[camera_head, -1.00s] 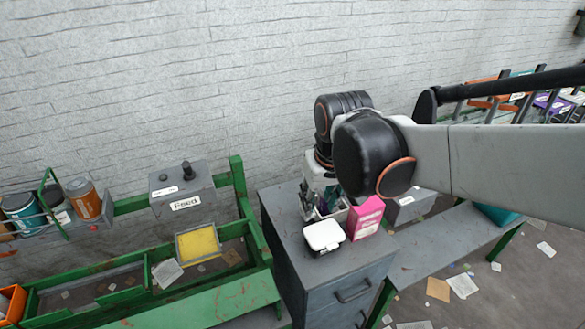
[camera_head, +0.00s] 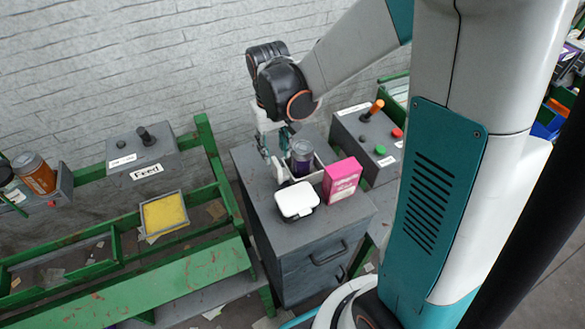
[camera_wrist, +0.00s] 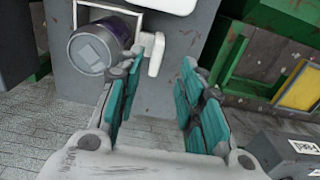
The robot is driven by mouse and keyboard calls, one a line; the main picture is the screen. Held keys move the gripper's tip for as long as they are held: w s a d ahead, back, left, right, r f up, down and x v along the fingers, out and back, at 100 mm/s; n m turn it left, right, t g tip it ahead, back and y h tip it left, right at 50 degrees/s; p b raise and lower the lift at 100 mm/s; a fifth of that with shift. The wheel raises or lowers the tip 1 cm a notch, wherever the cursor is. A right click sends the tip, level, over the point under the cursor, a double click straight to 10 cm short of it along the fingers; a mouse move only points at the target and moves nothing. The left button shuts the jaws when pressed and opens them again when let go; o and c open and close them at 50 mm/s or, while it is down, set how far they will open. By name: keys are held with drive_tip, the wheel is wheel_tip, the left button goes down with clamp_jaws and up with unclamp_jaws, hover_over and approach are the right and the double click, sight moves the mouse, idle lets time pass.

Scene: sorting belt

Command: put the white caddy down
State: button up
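The white caddy (camera_head: 280,176) stands upright on the grey cabinet top (camera_head: 250,165), with a dark purple jar (camera_head: 302,158) in it. In the wrist view the caddy's white rim (camera_wrist: 137,20) is at upper left around the jar (camera_wrist: 98,46), and a white handle-like part (camera_wrist: 157,54) sticks out near my left fingertip. My gripper (camera_head: 276,146) is just left of and behind the caddy in the head view. In the wrist view my gripper (camera_wrist: 170,72) has its teal fingers spread apart with nothing between them. The caddy's far side is partly hidden.
A white-lidded box (camera_head: 297,200) and a pink box (camera_head: 342,180) stand close in front of the caddy. A control box with buttons (camera_head: 365,145) is behind right. A "Feed" box (camera_head: 143,160) and green frame (camera_head: 205,150) are left. The cabinet's front left top is bare.

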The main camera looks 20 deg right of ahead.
sight(276, 162)
drive_tip(key=shift+w+d+f+b, duration=0.15)
drive_tip(key=shift+f+b, duration=0.6)
drive_tip(key=shift+f, duration=1.05)
drive_tip(key=shift+w+d+f+b, duration=0.15)
drive_tip(key=shift+f+b, duration=0.6)
drive_tip(key=shift+f, duration=1)
drive_tip(key=shift+a, duration=0.1)
clamp_jaws()
